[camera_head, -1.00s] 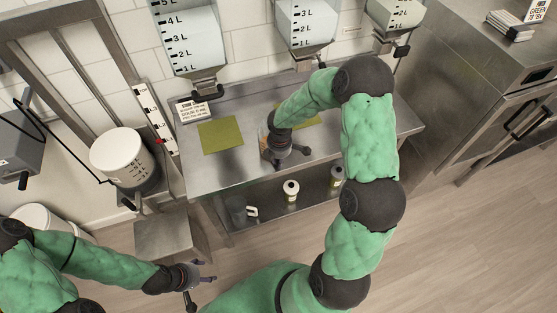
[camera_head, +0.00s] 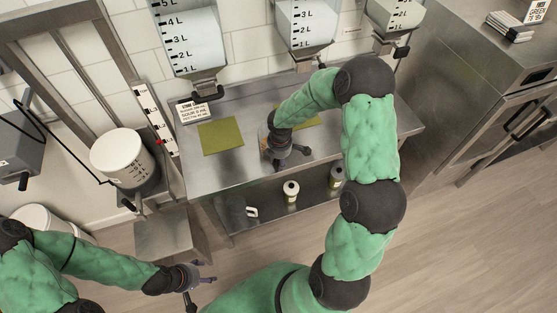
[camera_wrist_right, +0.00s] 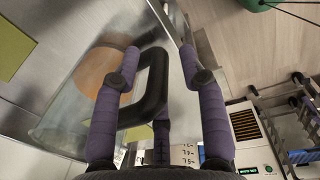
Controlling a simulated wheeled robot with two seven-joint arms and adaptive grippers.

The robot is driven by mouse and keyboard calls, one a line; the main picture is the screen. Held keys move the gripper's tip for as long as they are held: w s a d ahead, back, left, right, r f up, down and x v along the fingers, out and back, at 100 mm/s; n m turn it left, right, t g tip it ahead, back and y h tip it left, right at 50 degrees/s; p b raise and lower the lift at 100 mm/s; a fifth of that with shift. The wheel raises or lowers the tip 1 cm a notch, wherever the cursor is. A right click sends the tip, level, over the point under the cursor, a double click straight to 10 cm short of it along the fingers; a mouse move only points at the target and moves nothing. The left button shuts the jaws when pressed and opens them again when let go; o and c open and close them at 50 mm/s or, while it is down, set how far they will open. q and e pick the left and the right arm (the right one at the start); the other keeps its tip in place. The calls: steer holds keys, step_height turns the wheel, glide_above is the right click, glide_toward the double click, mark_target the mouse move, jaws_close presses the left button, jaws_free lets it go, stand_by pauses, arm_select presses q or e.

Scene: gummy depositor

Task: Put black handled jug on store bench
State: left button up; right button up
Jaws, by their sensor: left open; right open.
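The black handled jug is clear-walled with a round orange-brown base showing. In the right wrist view its black handle (camera_wrist_right: 155,88) lies between the fingers of my right gripper (camera_wrist_right: 160,62), which is open. In the head view the jug (camera_head: 263,135) is mostly hidden behind my right gripper (camera_head: 292,156), over the steel bench (camera_head: 200,178). I cannot tell whether either finger touches the handle. My left gripper (camera_head: 200,285) is open and empty, low at the left, away from the bench.
A green mat (camera_head: 221,136) and a small sign (camera_head: 194,112) are on the bench top; another green mat is partly hidden by my right arm. Dispensers (camera_head: 187,40) hang above. A white-handled jug (camera_head: 252,212) and bottles (camera_head: 290,191) stand on the lower shelf. A white tub (camera_head: 118,155) is at left.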

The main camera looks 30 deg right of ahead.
step_height(320, 180, up, 11)
steer(key=p, duration=0.2)
steer(key=s+a+f+m+y, duration=0.2)
steer(key=s+a+f+m, duration=0.15)
steer(key=a+f, duration=0.35)
steer(key=s+a+f+m+y, duration=0.1)
steer(key=s+a+f+m, duration=0.25)
steer(key=a+f, duration=0.35)
steer(key=s+a+f+m+y, duration=0.1)
steer(key=s+a+f+m, duration=0.7)
steer(key=s+m, duration=0.2)
steer(key=shift+s+a+f+m, duration=0.15)
steer(key=shift+s+m, duration=0.25)
